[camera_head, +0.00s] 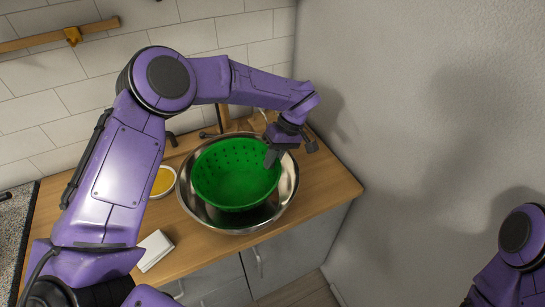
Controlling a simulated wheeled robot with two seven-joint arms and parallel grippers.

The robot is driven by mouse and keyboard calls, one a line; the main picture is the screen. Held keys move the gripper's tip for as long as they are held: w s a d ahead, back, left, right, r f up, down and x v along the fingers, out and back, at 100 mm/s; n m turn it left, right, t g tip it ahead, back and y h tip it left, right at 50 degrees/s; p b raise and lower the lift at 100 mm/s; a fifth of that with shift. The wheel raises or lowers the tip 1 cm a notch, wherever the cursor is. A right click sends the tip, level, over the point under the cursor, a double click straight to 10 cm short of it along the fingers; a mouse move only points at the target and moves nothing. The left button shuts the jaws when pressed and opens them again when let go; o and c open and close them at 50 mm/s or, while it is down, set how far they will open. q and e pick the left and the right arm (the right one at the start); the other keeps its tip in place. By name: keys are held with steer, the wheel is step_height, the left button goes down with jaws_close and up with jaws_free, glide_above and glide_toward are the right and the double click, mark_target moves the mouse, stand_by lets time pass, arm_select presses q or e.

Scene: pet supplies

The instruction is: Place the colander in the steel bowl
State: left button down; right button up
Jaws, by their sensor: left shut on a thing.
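A green colander (228,178) with holes in its wall sits inside the shiny steel bowl (285,192) on the wooden counter. The colander is slightly tilted; I cannot tell whether its base touches the bowl's bottom. My left gripper (272,157) reaches over from above and is shut on the colander's rim at its right side. Its fingertips partly cover that rim. Only part of my right arm shows at the lower right edge, and its gripper is out of view.
A small white dish with yellow-orange contents (162,182) stands left of the bowl. A white folded item (154,250) lies at the counter's front left. A grey wall (410,120) closes the right side. The counter's front edge runs close below the bowl.

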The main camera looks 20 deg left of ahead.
arm_select(q)
steer(key=shift+s+f, duration=0.15)
steer(key=shift+f, duration=0.15)
steer(key=shift+w+a+f, duration=0.1)
steer(key=shift+w+f, duration=0.25)
steer(key=shift+f, duration=0.45)
steer(key=c, duration=1.2)
jaws_free()
steer(key=shift+w, duration=0.1)
steer(key=shift+c, duration=0.2)
steer(key=shift+r, duration=0.1)
steer(key=b+v, duration=0.2)
steer(key=v, duration=1.1)
